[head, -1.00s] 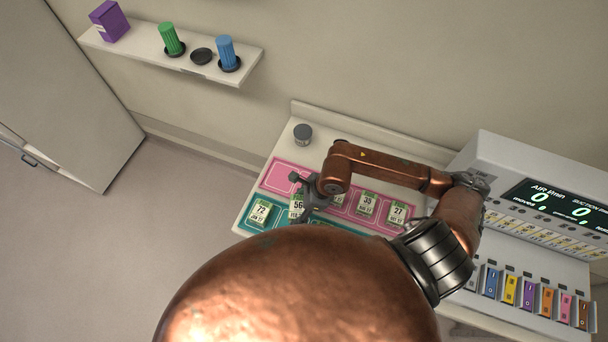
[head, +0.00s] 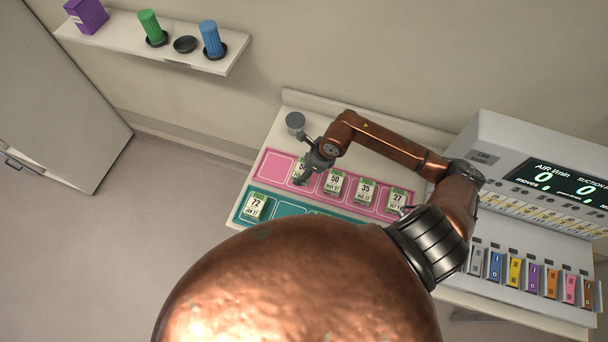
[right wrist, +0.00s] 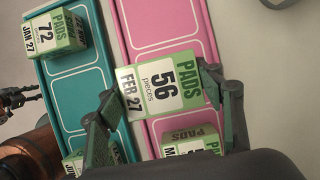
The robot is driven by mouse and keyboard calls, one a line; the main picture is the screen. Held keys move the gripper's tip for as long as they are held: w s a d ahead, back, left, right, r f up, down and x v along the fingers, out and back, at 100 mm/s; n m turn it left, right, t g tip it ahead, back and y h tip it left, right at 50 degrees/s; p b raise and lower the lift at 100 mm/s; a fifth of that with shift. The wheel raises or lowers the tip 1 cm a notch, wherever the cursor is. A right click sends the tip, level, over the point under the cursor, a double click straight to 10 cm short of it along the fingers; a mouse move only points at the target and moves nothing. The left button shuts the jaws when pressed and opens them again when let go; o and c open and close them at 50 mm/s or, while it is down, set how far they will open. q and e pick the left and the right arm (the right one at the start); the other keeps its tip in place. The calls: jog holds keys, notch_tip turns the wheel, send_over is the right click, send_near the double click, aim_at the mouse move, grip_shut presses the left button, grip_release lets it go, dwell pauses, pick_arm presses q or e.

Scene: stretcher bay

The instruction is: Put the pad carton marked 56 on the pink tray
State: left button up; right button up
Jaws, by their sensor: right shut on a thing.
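The pad carton marked 56 (right wrist: 160,82) is white and green and sits between the fingers of my right gripper (right wrist: 165,100), which is shut on it. In the head view my right gripper (head: 304,178) hides part of this carton (head: 300,168). The carton is over the pink tray (right wrist: 160,25), between a bare slot and the carton marked 50; I cannot tell whether it touches the tray. The pink tray (head: 270,165) lies behind the teal tray. A dark jointed part at the left edge of the wrist view looks like my left gripper (right wrist: 18,98); its jaws are unclear.
Cartons marked 50 (head: 334,182), 35 (head: 364,191) and 27 (head: 396,201) stand on the pink tray. Carton 72 (head: 256,207) stands on the teal tray (head: 283,208). A console (head: 540,170) is at the right.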

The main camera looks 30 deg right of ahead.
jog(key=shift+w+d+f+b, duration=0.4)
jog(key=shift+w+d+f, duration=0.1)
jog(key=shift+f, duration=0.25)
jog(key=shift+w+d+f+b, duration=0.1)
jog(key=shift+f+b, duration=0.7)
jog(key=shift+f, duration=0.85)
jog(key=shift+f, duration=0.1)
jog(key=o, duration=1.3)
jog(key=p+v, duration=0.6)
jog(key=v, duration=0.6)
